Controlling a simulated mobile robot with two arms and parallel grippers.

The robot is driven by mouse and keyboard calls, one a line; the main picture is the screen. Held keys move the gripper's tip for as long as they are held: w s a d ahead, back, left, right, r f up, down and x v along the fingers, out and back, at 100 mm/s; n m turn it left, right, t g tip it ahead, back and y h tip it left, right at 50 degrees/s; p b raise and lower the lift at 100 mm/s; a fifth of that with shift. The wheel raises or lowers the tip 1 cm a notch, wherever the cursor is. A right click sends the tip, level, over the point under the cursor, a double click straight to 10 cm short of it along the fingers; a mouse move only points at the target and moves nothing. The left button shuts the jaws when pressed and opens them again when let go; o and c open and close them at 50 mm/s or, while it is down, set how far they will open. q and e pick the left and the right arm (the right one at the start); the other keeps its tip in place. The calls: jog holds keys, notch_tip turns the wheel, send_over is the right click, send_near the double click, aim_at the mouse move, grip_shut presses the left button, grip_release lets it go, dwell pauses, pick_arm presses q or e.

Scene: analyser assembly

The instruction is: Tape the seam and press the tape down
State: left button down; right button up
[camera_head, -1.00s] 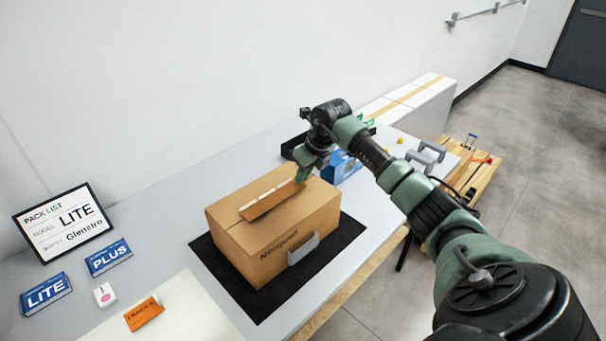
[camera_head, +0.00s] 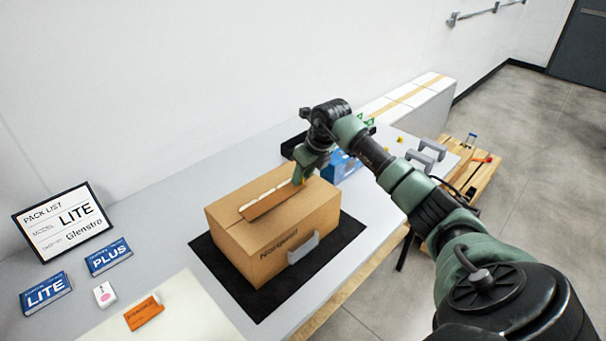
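A closed brown cardboard box (camera_head: 235,240) sits on a black mat (camera_head: 338,248) on the grey table. A brown tape strip (camera_head: 262,204) lies along the top of the box, with a row of white pieces along its far edge. My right gripper (camera_head: 298,181) points down at the right end of the strip, touching or just above it. Its fingertips are small and partly hidden, so I cannot tell whether it is open or shut. My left gripper is not in view.
A pack list sign (camera_head: 63,222), a blue LITE box (camera_head: 46,292), a blue PLUS box (camera_head: 108,257) and an orange packet (camera_head: 143,313) are at the left. A blue box (camera_head: 343,168) stands behind the cardboard box. White boxes (camera_head: 425,100) stand beyond.

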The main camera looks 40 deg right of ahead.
jog(key=shift+r+p, duration=2.25)
jog(key=shift+r, duration=1.25)
